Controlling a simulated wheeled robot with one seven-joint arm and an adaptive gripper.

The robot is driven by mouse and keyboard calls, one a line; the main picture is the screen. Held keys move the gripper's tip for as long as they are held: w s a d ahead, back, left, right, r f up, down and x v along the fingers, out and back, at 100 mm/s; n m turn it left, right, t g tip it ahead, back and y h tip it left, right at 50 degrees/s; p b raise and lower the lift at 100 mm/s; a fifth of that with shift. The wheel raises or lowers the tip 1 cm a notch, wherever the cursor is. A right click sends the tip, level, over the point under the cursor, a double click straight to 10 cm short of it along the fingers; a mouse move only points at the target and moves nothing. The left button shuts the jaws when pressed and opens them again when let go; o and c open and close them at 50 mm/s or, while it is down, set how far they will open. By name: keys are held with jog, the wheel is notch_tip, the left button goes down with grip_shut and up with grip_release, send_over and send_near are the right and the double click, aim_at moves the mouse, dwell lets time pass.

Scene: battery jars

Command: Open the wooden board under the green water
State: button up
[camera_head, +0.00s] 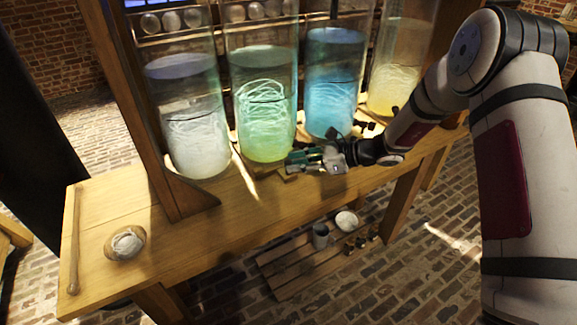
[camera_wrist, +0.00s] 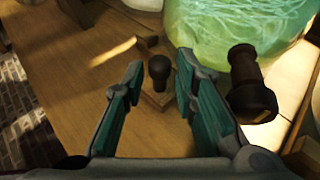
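The jar of green water (camera_head: 264,125) stands on the wooden bench, second from the left. Its glowing lower part fills the top right of the wrist view (camera_wrist: 235,25). A small wooden board (camera_wrist: 152,104) with a dark round knob (camera_wrist: 159,69) lies on the bench in front of this jar. My gripper (camera_head: 296,160) is low over the bench in front of the green jar. In the wrist view my gripper (camera_wrist: 160,64) is open, with its teal fingers on either side of the knob. I cannot tell whether they touch it. In the head view my gripper mostly hides the board.
A dark tap (camera_wrist: 250,88) sticks out right of my right finger. A clear jar (camera_head: 192,120), a blue jar (camera_head: 333,85) and a yellow jar (camera_head: 395,70) share the bench (camera_head: 235,222). A wooden post (camera_head: 135,105) stands left.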

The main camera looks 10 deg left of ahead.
jog(key=shift+x, duration=1.55)
grip_shut()
jog(key=shift+s+d, duration=0.1)
jog(key=s+d+p, duration=0.3)
jog(key=s+d, duration=0.4)
jog(key=s, duration=0.3)
jog(key=s+d+p, duration=0.4)
jog(key=s+d, duration=0.3)
jog(key=s, duration=0.3)
jog(key=shift+s+d, duration=0.2)
jog(key=shift+d, duration=0.2)
grip_release()
